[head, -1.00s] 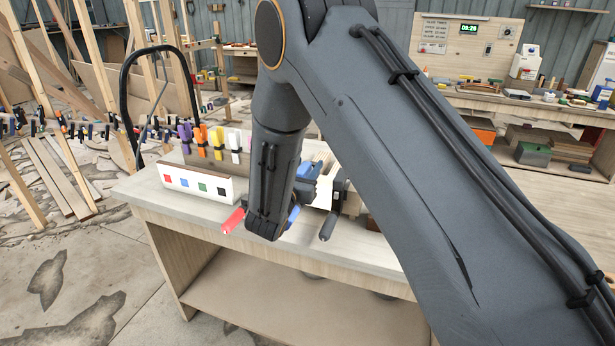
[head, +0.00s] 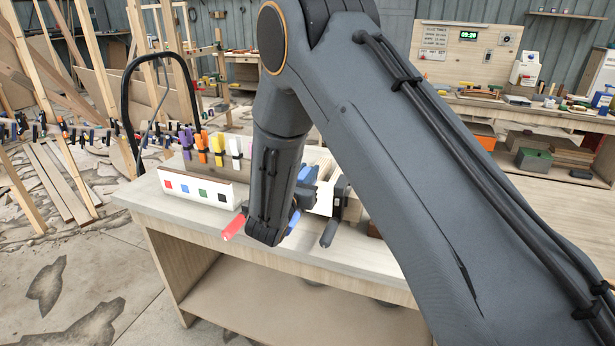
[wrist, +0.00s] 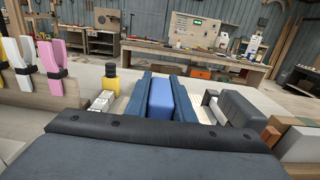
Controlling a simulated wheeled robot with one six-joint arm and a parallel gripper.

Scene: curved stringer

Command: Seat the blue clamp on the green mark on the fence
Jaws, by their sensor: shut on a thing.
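The blue clamp (wrist: 160,97) sits between the two dark fingers of my gripper (wrist: 160,103) in the wrist view. In the head view my arm hides most of my gripper, and a bit of blue (head: 293,221) shows beside my wrist. The green mark (head: 203,192) is on a white strip, seemingly the fence (head: 193,199), at the left of the bench. It lies between a blue mark (head: 185,188) and a black mark (head: 221,196). My gripper is to the right of this strip. I cannot tell the clamp's height above the bench.
Purple (head: 187,140), orange (head: 202,146) and white (head: 235,147) clamps stand behind the strip. A black clamp (head: 335,215) is on the right. The bench front (head: 160,205) is clear.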

